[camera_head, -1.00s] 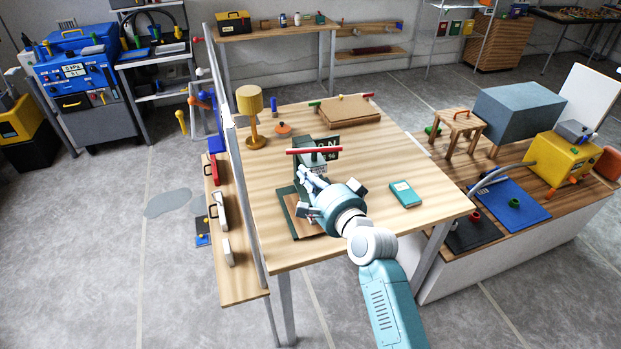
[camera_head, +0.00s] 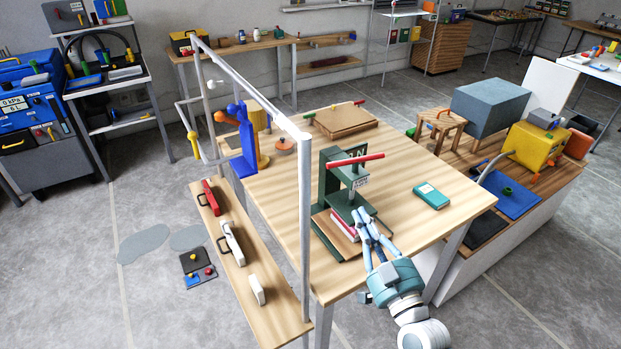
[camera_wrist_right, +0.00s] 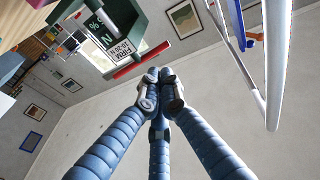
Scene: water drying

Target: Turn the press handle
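The dark green press (camera_head: 333,187) stands on the wooden table near its front left edge. Its red handle (camera_head: 354,160) is a bar lying across the top. Something pink and red (camera_head: 345,226) lies low in the press, on its base. My right gripper (camera_head: 364,213) is at the front right of the press, below the handle and apart from it. In the right wrist view its blue fingers (camera_wrist_right: 160,85) come together at the tips with nothing seen between them. That view also shows the press (camera_wrist_right: 112,30) and red handle (camera_wrist_right: 143,60) beyond the fingertips. My left gripper is out of view.
A pale upright frame (camera_head: 304,220) stands along the table's left side, with a shelf (camera_head: 235,263) below. A teal box (camera_head: 431,196) lies on the table right of the press. A wooden board (camera_head: 342,121) lies at the back. The table between them is clear.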

